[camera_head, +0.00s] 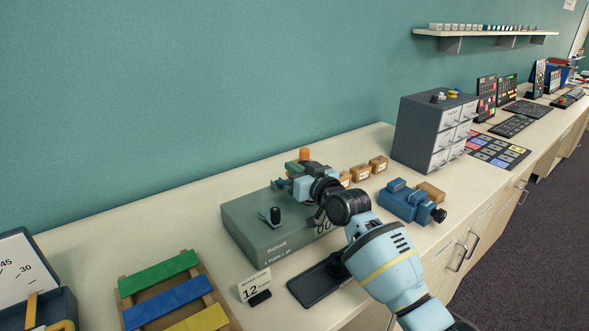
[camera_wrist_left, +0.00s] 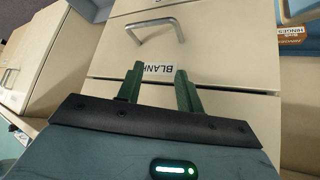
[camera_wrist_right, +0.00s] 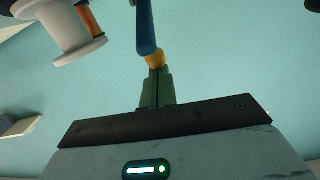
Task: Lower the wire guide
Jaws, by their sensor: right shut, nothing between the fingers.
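The grey-green winder box (camera_head: 262,229) stands on the bench, with a small black-knobbed part (camera_head: 270,215) on top. My right gripper (camera_head: 288,184) is over its back part and hides some of it. In the right wrist view its green fingers (camera_wrist_right: 157,86) are shut and empty. Their tips are at or very near a yellow knob (camera_wrist_right: 155,60) at the end of a blue bar (camera_wrist_right: 146,25), which looks like the wire guide; I cannot tell if they touch. My left gripper (camera_wrist_left: 158,84) is open and empty before a drawer front.
A black tray (camera_head: 320,281), a turns card (camera_head: 254,284) and a rack of coloured strips (camera_head: 168,300) lie nearby. A blue device (camera_head: 408,202) and small wooden boxes (camera_head: 378,164) stand to the right, before a grey drawer cabinet (camera_head: 425,130). The teal wall is behind.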

